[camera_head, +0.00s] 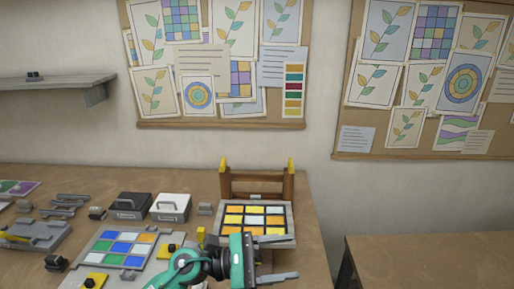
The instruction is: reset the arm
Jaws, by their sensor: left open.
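My left arm, teal with a dark wrist, comes in from the bottom of the head view. My left gripper (280,262) is open, just in front of the framed panel of yellow, orange and pale squares (253,220). I see nothing between the fingers. The arm hides the panel's lower left corner. My right gripper is not in view.
A wooden stand with yellow tips (257,183) rises behind the panel. A tray of blue, green and white squares (118,247) lies to the left. Black (130,205) and white (171,207) boxes stand behind it. Another table (430,262) is at right, across a gap.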

